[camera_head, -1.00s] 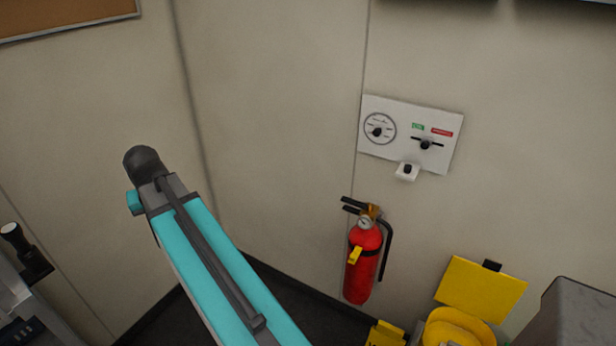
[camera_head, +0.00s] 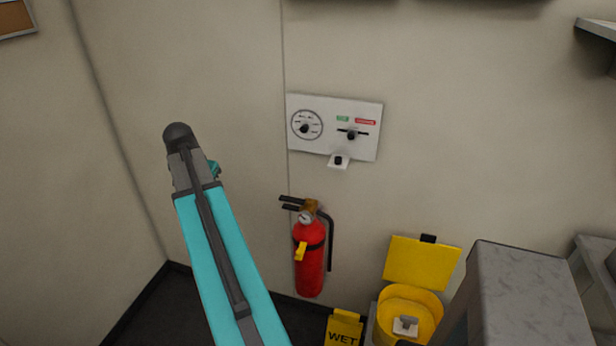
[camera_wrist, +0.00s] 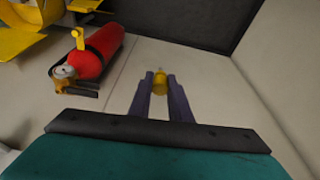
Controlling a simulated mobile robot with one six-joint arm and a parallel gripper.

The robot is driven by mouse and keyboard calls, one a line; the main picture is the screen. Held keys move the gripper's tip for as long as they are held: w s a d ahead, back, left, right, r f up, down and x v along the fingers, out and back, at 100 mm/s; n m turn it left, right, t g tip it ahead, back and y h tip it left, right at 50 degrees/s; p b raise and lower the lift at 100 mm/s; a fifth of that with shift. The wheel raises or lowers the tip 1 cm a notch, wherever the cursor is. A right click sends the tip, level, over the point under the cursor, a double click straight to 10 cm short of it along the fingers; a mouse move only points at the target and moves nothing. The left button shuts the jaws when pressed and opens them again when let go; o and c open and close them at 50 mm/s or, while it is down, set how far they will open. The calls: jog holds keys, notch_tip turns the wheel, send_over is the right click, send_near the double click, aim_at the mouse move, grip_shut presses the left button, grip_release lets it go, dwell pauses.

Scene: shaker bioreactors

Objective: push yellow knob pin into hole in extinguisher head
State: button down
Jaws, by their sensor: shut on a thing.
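In the wrist view, my gripper (camera_wrist: 160,86) is shut on the yellow knob pin (camera_wrist: 159,80), whose thin tip points away from the fingers. The red fire extinguisher (camera_head: 310,262) hangs on the wall in the head view, with its brass head (camera_head: 310,207), gauge and dark levers at the top. It also shows in the wrist view (camera_wrist: 98,55) at upper left, apart from the pin. A yellow tag-like piece (camera_head: 300,251) is on its front. The hole in the head is too small to make out. My gripper is not visible in the head view; my arm is left of the extinguisher.
A white panel (camera_head: 334,146) with a dial and slider is on the wall above the extinguisher. A yellow open bin (camera_head: 420,262) and a yellow WET sign (camera_head: 343,328) stand at lower right. A grey block (camera_head: 520,300) is further right. Wall left of the extinguisher is bare.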

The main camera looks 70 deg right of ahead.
jog(key=s+d+m+g, duration=0.1)
jog(key=s+d+m, duration=0.4)
jog(key=s+d, duration=0.75)
jog(key=m+g+y, duration=0.1)
jog(key=m, duration=0.4)
send_over(308, 205)
jog(key=d, duration=0.1)
jog(key=shift+f+p, duration=0.1)
jog(key=shift+p, duration=0.3)
jog(key=shift+f, duration=0.15)
jog(key=shift+w+a+b+x, duration=0.2)
jog(key=shift+b+x, duration=0.45)
jog(key=shift+x, duration=0.3)
jog(key=shift+w+a+b+x, duration=0.15)
jog(key=shift+b+x, duration=0.5)
jog(key=shift+x, duration=0.35)
jog(key=shift+f, duration=0.1)
jog(key=shift+a+b+x, duration=0.1)
jog(key=shift+b+x, duration=0.05)
jog(key=shift+x, duration=0.5)
jog(key=shift+a+b+x, duration=0.15)
jog(key=shift+x, duration=0.45)
dwell(1.2)
jog(key=c, duration=1.6)
grip_release()
jog(key=shift+w+f, duration=0.1)
jog(key=shift+w, duration=0.1)
